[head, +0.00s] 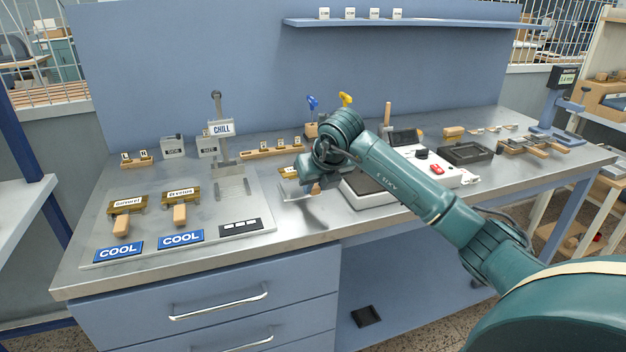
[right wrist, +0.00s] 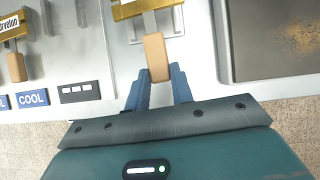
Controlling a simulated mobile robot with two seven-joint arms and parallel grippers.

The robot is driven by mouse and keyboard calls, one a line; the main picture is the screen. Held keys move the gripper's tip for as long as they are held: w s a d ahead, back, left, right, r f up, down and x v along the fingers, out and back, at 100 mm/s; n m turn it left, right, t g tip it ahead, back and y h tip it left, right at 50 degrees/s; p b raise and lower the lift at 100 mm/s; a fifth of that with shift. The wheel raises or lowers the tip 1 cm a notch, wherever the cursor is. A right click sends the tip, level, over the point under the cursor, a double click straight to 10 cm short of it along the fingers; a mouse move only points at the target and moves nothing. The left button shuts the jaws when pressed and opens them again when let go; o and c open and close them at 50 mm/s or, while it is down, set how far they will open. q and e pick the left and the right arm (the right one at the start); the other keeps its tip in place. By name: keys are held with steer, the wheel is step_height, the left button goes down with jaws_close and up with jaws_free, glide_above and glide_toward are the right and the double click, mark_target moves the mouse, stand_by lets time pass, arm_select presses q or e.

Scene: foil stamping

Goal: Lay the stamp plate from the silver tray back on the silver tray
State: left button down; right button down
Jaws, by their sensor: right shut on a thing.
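My right gripper (head: 309,187) is over the bench, right of the pale board, and is mostly hidden by its own arm in the head view. In the right wrist view its blue fingers (right wrist: 158,74) are shut on the wooden handle of a stamp plate (right wrist: 139,8). The plate is brass with a white label; its far part is cut off by the frame. It also shows in the head view (head: 289,172). A small silver tray (head: 296,195) shows below the gripper. I cannot tell whether the plate touches it. My left gripper is not in view.
Two other brass plates with wooden handles (head: 123,223) lie on the pale board (head: 222,243), behind blue COOL labels (head: 181,238). A CHILL press (head: 221,158) stands behind. A white-sided device (head: 368,196) is close right of the gripper. The bench's front edge is near.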

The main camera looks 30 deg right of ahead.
steer(key=shift+r, duration=0.1)
steer(key=shift+s+b, duration=0.15)
steer(key=shift+b, duration=0.35)
steer(key=shift+f+b, duration=0.6)
steer(key=shift+f, duration=0.35)
steer(key=shift+f+b, duration=0.7)
steer(key=shift+f, duration=0.4)
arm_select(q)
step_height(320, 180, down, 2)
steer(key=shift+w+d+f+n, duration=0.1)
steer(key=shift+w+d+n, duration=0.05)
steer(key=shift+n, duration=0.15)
